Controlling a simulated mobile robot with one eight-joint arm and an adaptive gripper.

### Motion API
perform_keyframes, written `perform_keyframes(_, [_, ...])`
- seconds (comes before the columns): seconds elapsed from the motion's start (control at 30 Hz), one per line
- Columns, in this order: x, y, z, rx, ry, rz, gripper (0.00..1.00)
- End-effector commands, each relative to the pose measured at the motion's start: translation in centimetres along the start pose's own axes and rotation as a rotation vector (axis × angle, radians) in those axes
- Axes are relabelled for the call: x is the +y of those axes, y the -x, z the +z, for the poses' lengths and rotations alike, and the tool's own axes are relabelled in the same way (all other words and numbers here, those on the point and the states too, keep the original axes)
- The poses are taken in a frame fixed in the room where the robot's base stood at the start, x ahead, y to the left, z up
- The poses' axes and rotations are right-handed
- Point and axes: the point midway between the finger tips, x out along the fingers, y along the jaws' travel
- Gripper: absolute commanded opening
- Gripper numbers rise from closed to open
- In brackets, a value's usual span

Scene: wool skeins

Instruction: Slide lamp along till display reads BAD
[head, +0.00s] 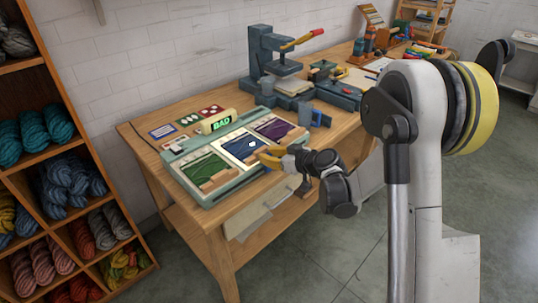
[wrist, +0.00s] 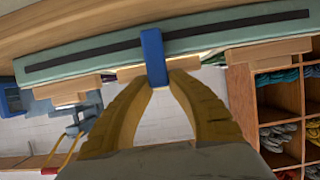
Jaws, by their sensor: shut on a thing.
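A pale green light-table unit (head: 207,197) lies on the workbench, with green (head: 203,168), blue (head: 241,147) and purple (head: 275,130) wool samples on its lit panels. Its display (head: 221,123) reads BAD in green letters. My gripper (head: 268,156) is at the unit's front edge, near the blue sample. In the wrist view, my gripper (wrist: 158,84) is shut on an upright blue tab (wrist: 154,57), which crosses the long dark slot (wrist: 225,24) in the unit's side. I cannot make out a separate lamp body; the tab is hidden by the fingers in the head view.
A press with a red-tipped lever (head: 268,55) stands behind the unit to the right. Shelves of wool skeins (head: 65,180) stand at the left. The floor in front is clear.

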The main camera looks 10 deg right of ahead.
Motion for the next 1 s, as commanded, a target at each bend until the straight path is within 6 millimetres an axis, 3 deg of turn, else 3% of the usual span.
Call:
perform_keyframes(0.07, [0.0,-0.1,-0.1,0.001,0.0,-0.001,0.0])
perform_keyframes(0.1, [0.0,-0.1,-0.1,0.001,0.0,-0.001,0.33])
perform_keyframes(0.13, [0.0,-0.1,-0.1,0.001,0.0,-0.001,0.42])
perform_keyframes(0.17, [0.0,-0.1,-0.1,0.001,0.0,-0.001,0.45])
perform_keyframes(0.57, [0.1,0.9,0.0,0.0,-0.001,0.0,0.45])
perform_keyframes(1.0, [0.1,9.9,0.0,0.0,-0.001,0.002,0.45])
